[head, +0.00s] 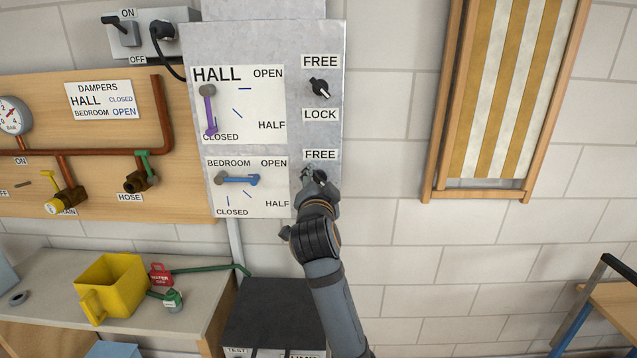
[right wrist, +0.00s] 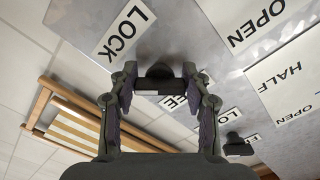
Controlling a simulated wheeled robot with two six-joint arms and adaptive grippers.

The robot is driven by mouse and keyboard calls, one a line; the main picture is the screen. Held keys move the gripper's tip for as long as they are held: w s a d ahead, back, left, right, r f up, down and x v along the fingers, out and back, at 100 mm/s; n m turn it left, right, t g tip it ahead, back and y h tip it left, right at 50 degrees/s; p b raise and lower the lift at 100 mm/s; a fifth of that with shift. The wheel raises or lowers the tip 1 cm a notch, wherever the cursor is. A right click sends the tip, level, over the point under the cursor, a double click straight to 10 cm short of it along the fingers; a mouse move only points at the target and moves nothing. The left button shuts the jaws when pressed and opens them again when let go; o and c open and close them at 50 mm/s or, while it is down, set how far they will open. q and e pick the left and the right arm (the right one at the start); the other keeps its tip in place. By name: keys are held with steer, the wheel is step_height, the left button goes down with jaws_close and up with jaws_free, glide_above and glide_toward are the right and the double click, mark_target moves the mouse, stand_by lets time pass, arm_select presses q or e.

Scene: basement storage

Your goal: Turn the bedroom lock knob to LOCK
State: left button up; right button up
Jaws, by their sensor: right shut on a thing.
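The bedroom lock knob (right wrist: 160,78) is black. In the right wrist view it sits between the two fingers of my right gripper (right wrist: 160,92), which is shut on it. A LOCK label (right wrist: 125,32) shows on one side and a partly covered FREE label (right wrist: 178,102) on the other. I cannot tell which way the knob points. In the head view my right gripper (head: 311,177) reaches up to the knob below the FREE label (head: 320,155); the gripper hides most of the knob and its LOCK label. My left gripper is out of view.
On the same panel (head: 262,40), the hall knob (head: 319,88) sits above. A purple lever (head: 209,115) points down to CLOSED, and a blue lever (head: 240,180) points right towards OPEN. Bare wall (head: 385,130) lies to the right, then a wood-framed striped panel (head: 500,95).

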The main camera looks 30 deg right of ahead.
mark_target(321, 150)
steer(key=o, duration=1.2)
steer(key=shift+w, duration=0.1)
steer(key=shift+c, duration=0.2)
steer(key=shift+r, duration=0.1)
steer(key=r, duration=0.6)
steer(key=shift+d+r, duration=0.15)
steer(key=shift+d, duration=0.25)
steer(key=r, duration=0.1)
steer(key=a+r, duration=0.1)
steer(key=r, duration=0.1)
steer(key=shift+a+r, duration=0.15)
steer(key=shift+r, duration=0.1)
steer(key=shift+d, duration=0.3)
